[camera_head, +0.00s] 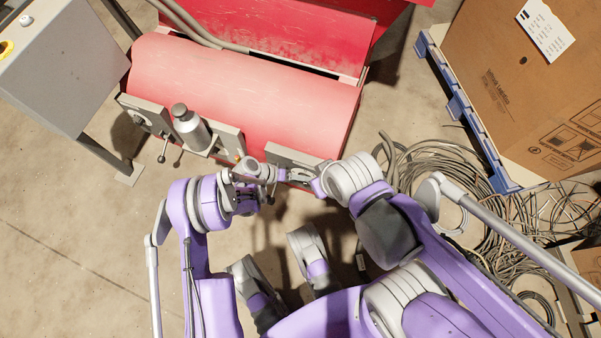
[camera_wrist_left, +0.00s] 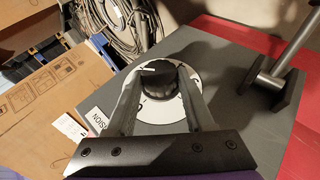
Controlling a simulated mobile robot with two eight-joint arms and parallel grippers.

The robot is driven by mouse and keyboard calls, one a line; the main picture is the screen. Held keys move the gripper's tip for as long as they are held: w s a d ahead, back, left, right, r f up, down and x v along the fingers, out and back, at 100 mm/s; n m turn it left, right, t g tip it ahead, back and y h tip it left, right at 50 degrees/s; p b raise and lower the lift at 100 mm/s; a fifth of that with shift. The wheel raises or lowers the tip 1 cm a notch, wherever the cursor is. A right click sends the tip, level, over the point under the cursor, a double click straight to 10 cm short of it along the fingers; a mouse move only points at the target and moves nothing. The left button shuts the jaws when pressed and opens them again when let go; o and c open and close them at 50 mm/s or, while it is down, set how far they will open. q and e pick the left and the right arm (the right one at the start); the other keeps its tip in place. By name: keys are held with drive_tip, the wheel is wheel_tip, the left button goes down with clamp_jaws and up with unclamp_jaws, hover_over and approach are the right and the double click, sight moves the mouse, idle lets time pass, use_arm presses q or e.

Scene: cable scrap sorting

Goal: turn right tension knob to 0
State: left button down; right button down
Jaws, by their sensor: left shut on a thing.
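The right tension knob (camera_wrist_left: 158,82) is black and ribbed, on a round white dial (camera_wrist_left: 172,112) with dark marks. The dial sits on a grey panel beside a label reading "SION" (camera_wrist_left: 97,118). In the left wrist view my left gripper (camera_wrist_left: 160,80) has one finger on each side of the knob and is shut on it. The number the knob points to cannot be read. In the head view my arms meet by the front of the red machine (camera_head: 240,85) and hide the knob. My right gripper is there too, but its fingers do not show clearly.
A grey metal cylinder (camera_head: 190,127) and small levers stand on the machine's front left. A grey cabinet (camera_head: 65,65) is at the upper left. Tangled cables (camera_head: 450,170) lie at right, beside a cardboard box (camera_head: 510,85) on a blue pallet (camera_head: 465,115). The left floor is clear.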

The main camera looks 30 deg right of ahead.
use_arm(q)
drive_tip(key=shift+g+h, duration=0.3)
drive_tip(key=shift+h, duration=0.1)
idle(0.3)
drive_tip(key=shift+c, duration=1.4)
unclamp_jaws()
drive_tip(key=shift+a, duration=0.1)
drive_tip(key=p+v, duration=0.2)
drive_tip(key=v, duration=0.8)
drive_tip(key=shift+w+a, duration=0.2)
drive_tip(key=shift+a, duration=0.1)
